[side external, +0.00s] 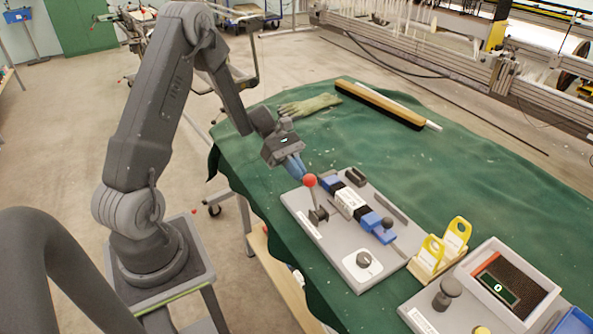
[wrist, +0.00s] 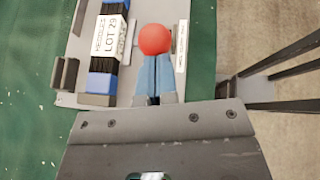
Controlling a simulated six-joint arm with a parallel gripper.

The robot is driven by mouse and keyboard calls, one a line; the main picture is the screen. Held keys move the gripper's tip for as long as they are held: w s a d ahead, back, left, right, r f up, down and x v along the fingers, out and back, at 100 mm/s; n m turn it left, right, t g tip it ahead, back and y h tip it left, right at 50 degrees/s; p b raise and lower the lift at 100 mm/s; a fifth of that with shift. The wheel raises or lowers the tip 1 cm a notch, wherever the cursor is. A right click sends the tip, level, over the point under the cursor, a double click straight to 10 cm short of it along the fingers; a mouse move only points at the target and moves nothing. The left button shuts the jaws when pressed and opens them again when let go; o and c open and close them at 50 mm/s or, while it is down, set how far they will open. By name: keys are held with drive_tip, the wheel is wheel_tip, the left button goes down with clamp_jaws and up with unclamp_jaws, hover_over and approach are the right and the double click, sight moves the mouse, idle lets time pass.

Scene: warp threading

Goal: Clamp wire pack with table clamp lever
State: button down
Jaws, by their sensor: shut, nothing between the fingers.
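The table clamp lever with its red ball knob (side external: 310,180) stands upright at the left side of the grey clamp board (side external: 353,269). The knob also shows in the wrist view (wrist: 154,39), straight beyond my fingertips. The wire pack (side external: 348,199), a black bundle with blue ends and a white label, lies across the board. Its label reads "LOT 29" in the wrist view (wrist: 106,38). My gripper (side external: 301,172) is shut and empty, its blue fingers close beside the knob. I cannot tell whether they touch it.
A dial (side external: 363,260) sits on the board's front corner. A glove (side external: 309,105) and a brush (side external: 385,103) lie behind. Green cloth between them is clear.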

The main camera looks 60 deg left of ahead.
drive_tip(key=shift+d+r+y, duration=0.25)
drive_tip(key=shift+d+y, duration=0.05)
drive_tip(key=d+r+y, duration=0.2)
drive_tip(key=d+y, duration=0.4)
drive_tip(key=d, duration=0.5)
drive_tip(key=shift+d+r+m+y, duration=0.15)
drive_tip(key=shift+r+m+y, duration=0.15)
drive_tip(key=shift+r, duration=0.05)
idle(0.3)
idle(0.4)
drive_tip(key=d+v, duration=0.1)
drive_tip(key=v, duration=1.2)
drive_tip(key=shift+d+r, duration=0.35)
